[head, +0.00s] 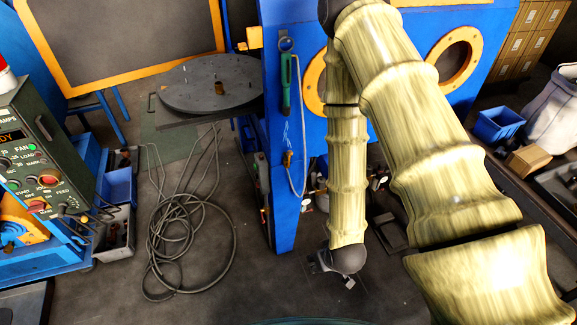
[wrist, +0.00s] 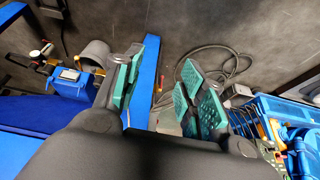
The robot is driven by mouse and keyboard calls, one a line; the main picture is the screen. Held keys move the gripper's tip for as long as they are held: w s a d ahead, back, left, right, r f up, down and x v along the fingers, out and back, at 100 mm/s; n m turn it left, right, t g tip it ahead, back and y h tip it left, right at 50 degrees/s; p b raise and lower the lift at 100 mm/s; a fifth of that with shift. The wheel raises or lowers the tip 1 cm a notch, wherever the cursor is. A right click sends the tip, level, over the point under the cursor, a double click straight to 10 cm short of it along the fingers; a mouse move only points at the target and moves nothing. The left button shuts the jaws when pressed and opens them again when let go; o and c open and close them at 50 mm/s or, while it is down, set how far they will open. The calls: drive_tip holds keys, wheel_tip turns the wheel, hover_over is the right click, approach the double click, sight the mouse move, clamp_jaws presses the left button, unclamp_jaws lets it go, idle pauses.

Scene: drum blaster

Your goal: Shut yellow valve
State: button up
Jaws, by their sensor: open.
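My gripper (wrist: 166,72) shows in the wrist view with its two green-padded fingers spread apart and nothing between them. In the head view my gripper (head: 340,272) hangs low, in front of the blue cabinet, and its fingers are mostly hidden. I cannot clearly pick out a yellow valve. Small yellow-orange parts (wrist: 100,72) show in the wrist view, left of the fingers and beside a grey cylinder (wrist: 95,54). They are too small to identify. Small fittings with red parts (head: 306,203) show low by the cabinet in the head view, partly hidden by my arm.
The blue cabinet (head: 284,170) with orange-ringed round ports stands close to my arm. A coiled cable (head: 190,235) lies on the floor to its left. A control panel (head: 35,150) stands at far left. Blue crates (wrist: 270,115) show at right in the wrist view.

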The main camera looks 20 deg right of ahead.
drive_tip(key=w+t+b, duration=0.4)
drive_tip(key=w+b, duration=0.3)
drive_tip(key=w, duration=0.3)
drive_tip(key=n+t+b, duration=0.1)
drive_tip(key=t+b, duration=0.8)
drive_tip(key=b, duration=1.2)
approach(291, 155)
drive_tip(key=w+b, duration=0.1)
drive_tip(key=w, duration=0.4)
drive_tip(key=w+b, duration=0.1)
drive_tip(key=w, duration=0.5)
drive_tip(key=shift+a+f, duration=0.15)
drive_tip(key=shift+f, duration=0.05)
clamp_jaws()
